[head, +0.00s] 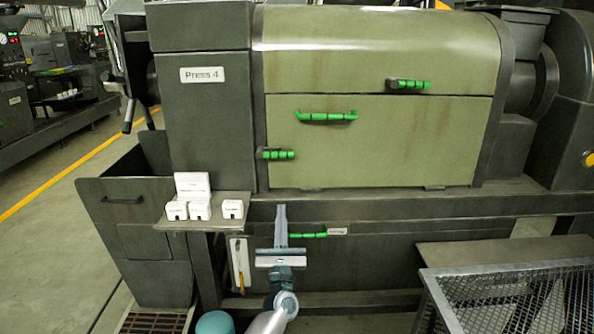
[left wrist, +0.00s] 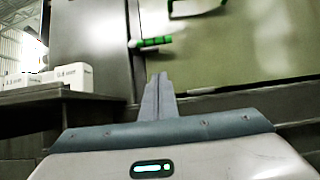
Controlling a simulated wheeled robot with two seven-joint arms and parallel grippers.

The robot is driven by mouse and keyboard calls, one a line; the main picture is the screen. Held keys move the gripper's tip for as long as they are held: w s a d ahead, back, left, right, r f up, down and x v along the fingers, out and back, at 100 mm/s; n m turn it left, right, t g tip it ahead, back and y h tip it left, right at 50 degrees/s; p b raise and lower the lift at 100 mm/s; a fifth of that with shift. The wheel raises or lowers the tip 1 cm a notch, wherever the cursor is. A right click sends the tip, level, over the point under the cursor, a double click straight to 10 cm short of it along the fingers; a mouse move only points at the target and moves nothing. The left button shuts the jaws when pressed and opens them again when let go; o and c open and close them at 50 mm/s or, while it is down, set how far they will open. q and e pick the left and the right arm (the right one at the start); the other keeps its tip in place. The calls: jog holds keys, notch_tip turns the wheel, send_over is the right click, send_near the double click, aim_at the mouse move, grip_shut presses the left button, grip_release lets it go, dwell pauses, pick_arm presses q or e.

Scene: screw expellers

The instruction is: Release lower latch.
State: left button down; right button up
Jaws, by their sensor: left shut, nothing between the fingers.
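A green-gripped latch (head: 278,154) sits at the left edge of the machine's lower olive panel (head: 400,150), its grip lying level. It also shows in the left wrist view (left wrist: 152,42). A second green latch (head: 409,84) sits higher, at the right on the seam below the upper cover. A green bar handle (head: 326,117) is fixed near the top of the lower panel. My left gripper (head: 281,208) is shut and empty, pointing upward below the lower latch and apart from it in the picture. Its closed fingers also show in the left wrist view (left wrist: 158,82). My right gripper is not seen.
A shelf (head: 225,222) with white labelled boxes (head: 193,195) juts out left of my gripper. Another green handle (head: 308,235) lies just right of it, under the ledge. A wire-mesh guard (head: 510,298) stands at the lower right. A bin (head: 125,200) stands left.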

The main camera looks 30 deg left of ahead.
aim_at(276, 153)
pick_arm(q)
jog(key=shift+r, duration=0.15)
